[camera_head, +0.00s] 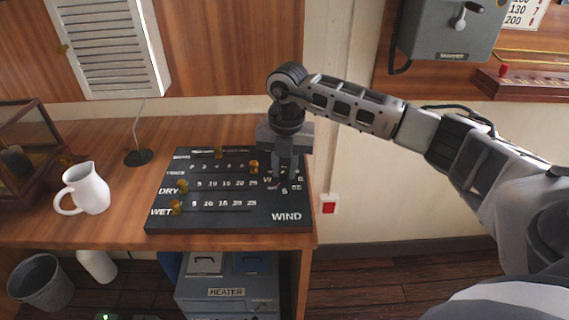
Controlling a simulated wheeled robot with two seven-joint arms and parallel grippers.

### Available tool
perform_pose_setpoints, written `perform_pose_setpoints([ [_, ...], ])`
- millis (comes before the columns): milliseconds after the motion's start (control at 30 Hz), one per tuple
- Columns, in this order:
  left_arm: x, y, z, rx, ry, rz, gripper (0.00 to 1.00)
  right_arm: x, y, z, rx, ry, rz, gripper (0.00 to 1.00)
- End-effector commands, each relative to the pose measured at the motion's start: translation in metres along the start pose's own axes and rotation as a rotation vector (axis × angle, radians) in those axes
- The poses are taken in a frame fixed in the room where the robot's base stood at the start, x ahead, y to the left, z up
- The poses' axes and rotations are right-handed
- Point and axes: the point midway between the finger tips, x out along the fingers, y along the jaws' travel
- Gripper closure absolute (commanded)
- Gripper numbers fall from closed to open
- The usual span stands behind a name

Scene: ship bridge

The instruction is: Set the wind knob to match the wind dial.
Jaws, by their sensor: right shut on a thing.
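A dark panel (225,222) lies on the wooden desk, with rows of white numbers and several brass sliders. Its row labels include DRY and WET, and WIND is printed at its lower right. My right gripper (285,180) points down over the round wind marking at the panel's right side. It is shut on the wind knob, which is mostly hidden between the fingers, so its pointing direction cannot be read. A few letters show around it. I cannot identify a wind dial in this view. My left gripper is not in view.
A white jug (86,188) stands left of the panel, near a thin stand with a dark base (138,157). A glass-sided case (28,150) is at the far left. A grey wall box (450,32) with a lever hangs at the upper right.

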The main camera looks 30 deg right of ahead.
Motion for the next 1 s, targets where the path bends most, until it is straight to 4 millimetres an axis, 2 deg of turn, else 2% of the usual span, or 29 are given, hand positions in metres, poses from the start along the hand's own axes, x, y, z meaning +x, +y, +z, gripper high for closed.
perform_pose_setpoints([
  [333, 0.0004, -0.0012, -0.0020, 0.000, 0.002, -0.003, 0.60, -0.0021, 0.0006, 0.0011, 0.146, -0.008, 0.005, 1.00],
  [867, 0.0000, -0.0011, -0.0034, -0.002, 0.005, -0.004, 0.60, -0.0020, 0.0007, 0.0013, 0.172, -0.010, 0.005, 1.00],
  [900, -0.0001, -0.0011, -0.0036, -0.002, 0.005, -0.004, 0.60, -0.0020, 0.0007, 0.0013, 0.172, -0.010, 0.005, 0.74],
  [967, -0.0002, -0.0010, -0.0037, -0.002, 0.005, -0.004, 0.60, -0.0019, 0.0007, 0.0013, 0.171, -0.010, 0.005, 0.57],
  [1000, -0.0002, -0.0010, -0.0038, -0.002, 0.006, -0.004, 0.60, -0.0017, 0.0006, 0.0012, 0.171, -0.009, 0.004, 0.55],
])
